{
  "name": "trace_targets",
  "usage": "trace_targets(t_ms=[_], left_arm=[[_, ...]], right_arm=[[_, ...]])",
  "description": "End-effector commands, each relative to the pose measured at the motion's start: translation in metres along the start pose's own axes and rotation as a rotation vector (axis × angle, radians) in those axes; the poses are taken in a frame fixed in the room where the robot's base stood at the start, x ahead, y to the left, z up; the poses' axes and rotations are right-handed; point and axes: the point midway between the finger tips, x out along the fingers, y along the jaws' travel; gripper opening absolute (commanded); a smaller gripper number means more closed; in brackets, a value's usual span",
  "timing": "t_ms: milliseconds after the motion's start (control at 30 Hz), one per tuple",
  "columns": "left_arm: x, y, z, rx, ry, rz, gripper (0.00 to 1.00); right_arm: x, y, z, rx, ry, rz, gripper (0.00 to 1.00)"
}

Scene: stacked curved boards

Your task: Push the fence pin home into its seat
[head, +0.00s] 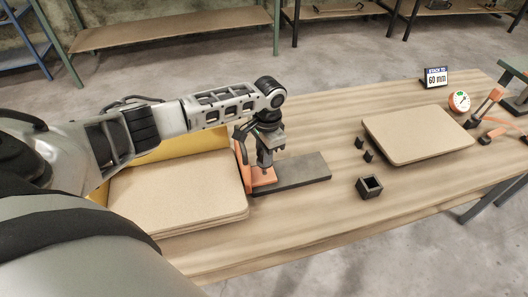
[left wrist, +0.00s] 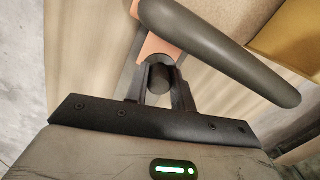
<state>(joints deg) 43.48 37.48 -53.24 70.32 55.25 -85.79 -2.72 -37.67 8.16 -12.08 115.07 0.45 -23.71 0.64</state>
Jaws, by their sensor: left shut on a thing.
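The orange fence (head: 242,166) stands at the front edge of the stacked boards, its flat orange foot (head: 264,177) on a dark grey plate (head: 306,170). My left gripper (head: 264,158) points down over the foot. In the left wrist view my left gripper (left wrist: 160,88) is shut on a dark round pin (left wrist: 158,74), with orange fence surface (left wrist: 152,46) just beyond it. The pin's lower end and its seat are hidden, so I cannot tell how deep it sits. My right gripper is not in view.
A pile of tan boards (head: 180,192) lies left against a yellow wall (head: 190,145). A dark rounded bar (left wrist: 225,52) crosses close above the pin. Another board (head: 415,134), small black blocks (head: 368,156), an open black box (head: 369,187) and a dial gauge (head: 459,101) are right.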

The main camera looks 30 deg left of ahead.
Motion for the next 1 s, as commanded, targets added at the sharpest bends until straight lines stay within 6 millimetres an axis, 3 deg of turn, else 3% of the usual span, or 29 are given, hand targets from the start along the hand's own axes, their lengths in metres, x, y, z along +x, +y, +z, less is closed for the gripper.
trace_targets(t_ms=[1000], left_arm=[[-0.0008,-0.0001,0.0001,0.0,0.0,0.0,0.0]], right_arm=[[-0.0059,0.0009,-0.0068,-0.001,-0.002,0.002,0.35]])
